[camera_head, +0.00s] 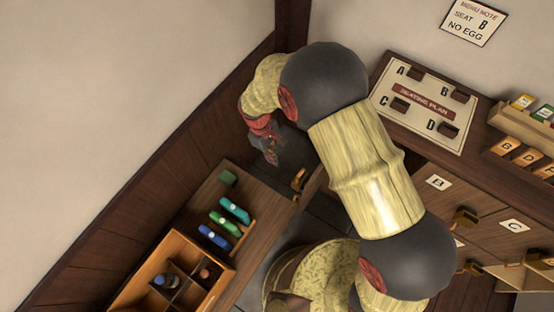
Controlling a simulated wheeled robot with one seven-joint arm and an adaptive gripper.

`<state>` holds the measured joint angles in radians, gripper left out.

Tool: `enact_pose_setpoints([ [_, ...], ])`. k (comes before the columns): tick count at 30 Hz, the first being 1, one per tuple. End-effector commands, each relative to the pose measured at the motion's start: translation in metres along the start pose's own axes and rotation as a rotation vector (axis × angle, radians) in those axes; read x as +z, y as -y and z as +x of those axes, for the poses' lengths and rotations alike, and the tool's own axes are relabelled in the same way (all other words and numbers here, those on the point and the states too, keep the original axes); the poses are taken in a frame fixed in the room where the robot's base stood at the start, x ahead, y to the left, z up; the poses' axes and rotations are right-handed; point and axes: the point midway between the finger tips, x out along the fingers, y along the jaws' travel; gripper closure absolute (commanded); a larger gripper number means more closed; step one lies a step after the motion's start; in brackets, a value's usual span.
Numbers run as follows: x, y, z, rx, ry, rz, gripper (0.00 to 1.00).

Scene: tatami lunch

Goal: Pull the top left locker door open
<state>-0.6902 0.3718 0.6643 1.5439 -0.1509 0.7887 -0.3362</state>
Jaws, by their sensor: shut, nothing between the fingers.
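The locker front (478,208) is at the right under a dark counter, with doors labelled B and C and brass handles. The arm hides the part of the front left of door B, so I cannot see the top left door's place there. A brass handle (299,181) shows left of the arm, by a narrow brown panel edge. It may belong to the top left locker door standing open, but I cannot tell for sure. My gripper (271,154) is shut and empty, pointing down above a dark surface, left of that handle and apart from it.
A seating plan board (393,119) lies on the counter. A wooden rack (535,126) with cards is at the right edge. At lower left, a brown shelf top (213,198) holds coloured bottles beside a divided wooden box (145,292). A wall closes the left side.

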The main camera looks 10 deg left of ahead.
Motion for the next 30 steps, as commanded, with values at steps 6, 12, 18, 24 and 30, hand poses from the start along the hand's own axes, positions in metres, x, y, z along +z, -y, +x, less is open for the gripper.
enact_pose_setpoints([
  [6, 0.001, 0.000, 0.046, -0.002, 0.003, 0.001, 1.00],
  [12, 0.004, 0.000, 0.080, -0.002, 0.002, 0.002, 1.00],
  [18, 0.030, 0.000, 0.083, -0.001, 0.000, 0.003, 1.00],
  [24, 0.038, 0.000, 0.085, 0.000, -0.002, 0.002, 1.00],
  [30, 0.039, 0.000, 0.085, 0.000, -0.001, 0.002, 1.00],
])
